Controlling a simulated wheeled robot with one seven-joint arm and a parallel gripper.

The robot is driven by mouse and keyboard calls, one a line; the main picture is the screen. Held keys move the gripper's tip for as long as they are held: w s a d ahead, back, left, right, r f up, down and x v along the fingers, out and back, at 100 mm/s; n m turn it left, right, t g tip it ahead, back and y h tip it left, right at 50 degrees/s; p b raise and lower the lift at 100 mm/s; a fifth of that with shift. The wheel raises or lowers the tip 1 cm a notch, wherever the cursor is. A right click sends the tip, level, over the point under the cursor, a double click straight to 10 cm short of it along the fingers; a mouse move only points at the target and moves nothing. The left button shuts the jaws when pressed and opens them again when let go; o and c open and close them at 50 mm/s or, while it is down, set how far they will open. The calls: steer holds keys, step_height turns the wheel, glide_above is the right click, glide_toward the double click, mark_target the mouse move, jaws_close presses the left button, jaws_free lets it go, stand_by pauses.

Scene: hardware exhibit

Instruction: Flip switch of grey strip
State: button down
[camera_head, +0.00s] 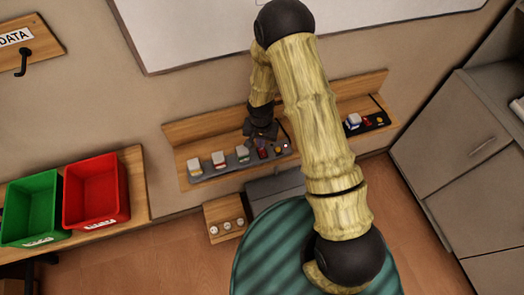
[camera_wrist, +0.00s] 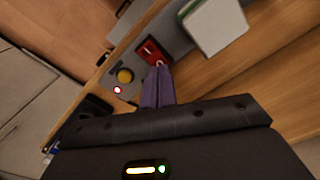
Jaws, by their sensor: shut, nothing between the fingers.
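The grey strip (camera_head: 205,173) lies on a wooden wall shelf in the head view, with several pale blocks along it and a red switch (camera_head: 263,153) near its right end. My gripper (camera_wrist: 159,68) is shut and empty. Its fingertips are at the near edge of the switch and overlap it; whether they touch it I cannot tell. In the head view my gripper (camera_head: 262,139) is partly hidden among the arm links.
A dark strip (camera_head: 372,121) with a blue-and-white block lies farther right on the shelf (camera_head: 170,133). Green (camera_head: 31,208) and red (camera_head: 96,190) bins stand at the left. Grey cabinets (camera_head: 450,150) stand at the right. A small wooden box with round knobs (camera_head: 226,227) is below the shelf.

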steer(key=shift+f+b, duration=0.7)
steer(key=shift+f, duration=0.25)
stand_by(0.7)
steer(key=shift+r, duration=0.15)
steer(key=shift+r+p, duration=2.25)
steer(key=shift+r, duration=1.15)
steer(key=s+d+r+n+t+b, duration=0.1)
steer(key=s+d+r, duration=0.1)
steer(key=d+r, duration=0.35)
steer(key=s+d+r+b, duration=0.1)
steer(key=d+r+b, duration=0.1)
steer(key=r, duration=0.6)
steer(key=s+d+r+n+t+b, duration=0.1)
steer(key=s+d+r, duration=0.5)
steer(key=s, duration=0.3)
steer(key=shift+s+r+n+t+b, duration=0.3)
steer(key=shift+r+n, duration=0.1)
